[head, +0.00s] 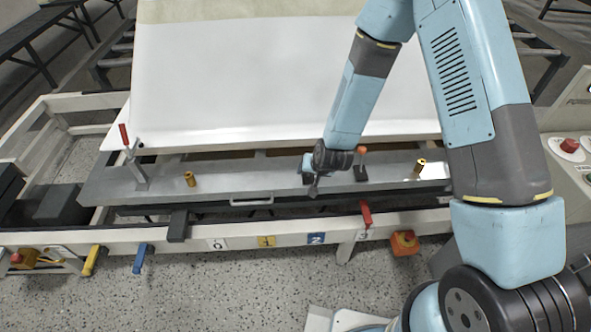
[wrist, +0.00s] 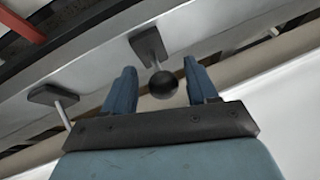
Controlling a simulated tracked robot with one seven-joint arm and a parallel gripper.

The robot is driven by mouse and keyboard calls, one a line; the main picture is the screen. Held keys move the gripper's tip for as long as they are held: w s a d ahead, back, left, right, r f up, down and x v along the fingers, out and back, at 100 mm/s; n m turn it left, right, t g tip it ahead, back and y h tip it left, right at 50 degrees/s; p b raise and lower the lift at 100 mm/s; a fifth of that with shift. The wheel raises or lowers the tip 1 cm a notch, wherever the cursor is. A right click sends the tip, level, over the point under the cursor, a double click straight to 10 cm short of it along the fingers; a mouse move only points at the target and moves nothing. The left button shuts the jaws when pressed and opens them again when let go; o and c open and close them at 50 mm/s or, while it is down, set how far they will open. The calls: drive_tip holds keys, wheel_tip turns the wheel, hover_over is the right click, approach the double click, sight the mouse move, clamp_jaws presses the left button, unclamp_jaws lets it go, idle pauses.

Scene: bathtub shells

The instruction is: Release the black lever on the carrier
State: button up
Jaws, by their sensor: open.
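The carrier (head: 235,188) is a long grey beam below the white shell. In the wrist view, the black lever's round knob (wrist: 163,85) shows between my two blue fingers, with its dark mounting block (wrist: 149,46) beyond. My gripper (wrist: 161,75) is open, one finger on each side of the knob; I cannot tell whether either touches it. In the head view, my gripper (head: 313,189) is small and dark at the carrier's middle, and it and the wrist largely hide the lever.
A red-handled clamp (head: 124,135) stands at the carrier's left end. An orange-topped black lever (head: 360,158) stands close right of my wrist. The white shell (head: 230,75) fills the space behind. A red lever (head: 366,214) is on the front rail.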

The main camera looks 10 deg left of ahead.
drive_tip(key=v, duration=1.3)
drive_tip(key=shift+r, duration=0.2)
drive_tip(key=shift+d, duration=0.1)
drive_tip(key=shift+r, duration=0.1)
